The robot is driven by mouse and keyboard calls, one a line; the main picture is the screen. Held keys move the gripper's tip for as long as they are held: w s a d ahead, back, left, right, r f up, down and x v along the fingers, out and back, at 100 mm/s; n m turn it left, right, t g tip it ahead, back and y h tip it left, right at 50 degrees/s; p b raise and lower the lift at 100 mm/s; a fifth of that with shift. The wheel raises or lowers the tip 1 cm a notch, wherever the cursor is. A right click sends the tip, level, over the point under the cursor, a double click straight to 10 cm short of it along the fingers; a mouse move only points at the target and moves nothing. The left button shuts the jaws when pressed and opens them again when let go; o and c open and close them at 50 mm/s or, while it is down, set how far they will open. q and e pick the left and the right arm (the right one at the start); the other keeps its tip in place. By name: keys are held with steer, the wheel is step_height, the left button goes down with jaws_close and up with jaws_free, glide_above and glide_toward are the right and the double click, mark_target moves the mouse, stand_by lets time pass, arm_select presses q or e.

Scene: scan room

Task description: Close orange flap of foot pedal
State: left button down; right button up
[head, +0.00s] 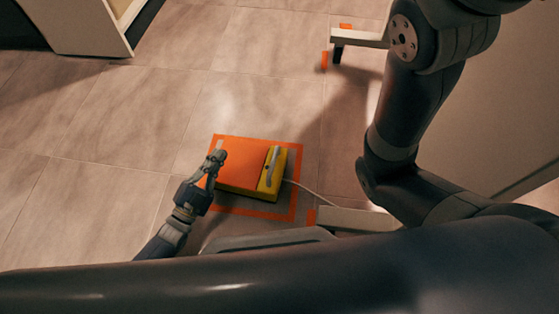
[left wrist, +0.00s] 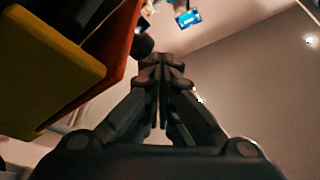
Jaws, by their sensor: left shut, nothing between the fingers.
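The foot pedal is a yellow unit (head: 269,182) with a pale grey handle on its right side, on the floor inside an orange tape outline. Its orange flap (head: 243,163) covers the left part in the head view. In the left wrist view the yellow body (left wrist: 50,72) and the orange flap (left wrist: 122,42) fill the upper left, with a dark band between them. I cannot tell how far the flap is raised. My left gripper (head: 218,158) is shut and empty at the flap's left edge; its fingers also show in the left wrist view (left wrist: 162,62). Contact is unclear. My right gripper is not in view.
A thin cable (head: 312,190) runs right from the pedal. A white floor beam (head: 357,220) lies at lower right, and a white bracket (head: 358,39) with orange marks stands farther back. A white cabinet (head: 85,25) is at upper left. The tiled floor left of the pedal is clear.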

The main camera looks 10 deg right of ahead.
arm_select(q)
steer(key=shift+a+f, duration=0.15)
steer(key=shift+f, duration=0.2)
stand_by(0.3)
